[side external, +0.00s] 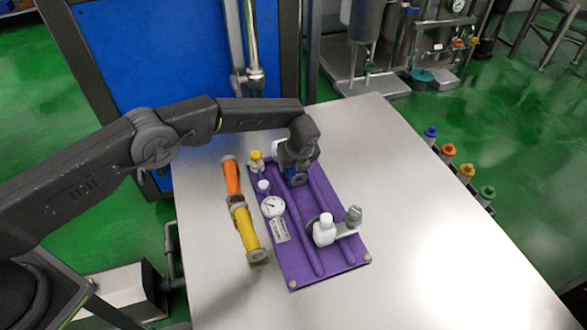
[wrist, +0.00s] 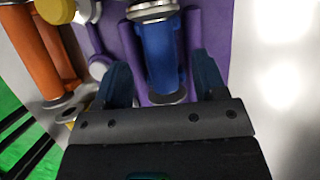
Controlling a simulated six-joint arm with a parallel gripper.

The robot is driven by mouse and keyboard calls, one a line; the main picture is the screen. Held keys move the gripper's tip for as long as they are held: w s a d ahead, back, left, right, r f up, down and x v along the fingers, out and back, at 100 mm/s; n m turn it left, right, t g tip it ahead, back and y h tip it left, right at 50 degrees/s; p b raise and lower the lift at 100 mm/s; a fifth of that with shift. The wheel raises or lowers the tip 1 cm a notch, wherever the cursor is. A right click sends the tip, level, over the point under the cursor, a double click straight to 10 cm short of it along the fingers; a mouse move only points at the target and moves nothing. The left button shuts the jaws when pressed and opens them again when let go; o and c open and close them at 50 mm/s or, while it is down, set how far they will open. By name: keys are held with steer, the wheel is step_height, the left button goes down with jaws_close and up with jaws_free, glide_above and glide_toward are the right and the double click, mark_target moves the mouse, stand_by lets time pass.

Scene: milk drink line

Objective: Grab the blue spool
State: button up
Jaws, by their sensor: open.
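The blue spool (wrist: 160,52) shows in the wrist view, with a pale metal rim at its far end. It lies over the purple board (side external: 308,268). My gripper (wrist: 161,78) is open, with one finger on each side of the spool's near part. Gaps show between the fingers and the spool in the wrist view. In the side view my gripper (side external: 296,172) is low over the far part of the board and hides most of the spool. I cannot tell how high the fingers are.
An orange spool (side external: 232,178) and a yellow spool (side external: 246,230) lie along the board's left edge. The board carries a round gauge (side external: 273,206), a yellow-capped fitting (side external: 256,160) and a white-capped fitting (side external: 325,228). The steel table (side external: 430,250) is clear to the right.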

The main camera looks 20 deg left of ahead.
steer(key=shift+x, duration=1.1)
steer(key=c, duration=1.2)
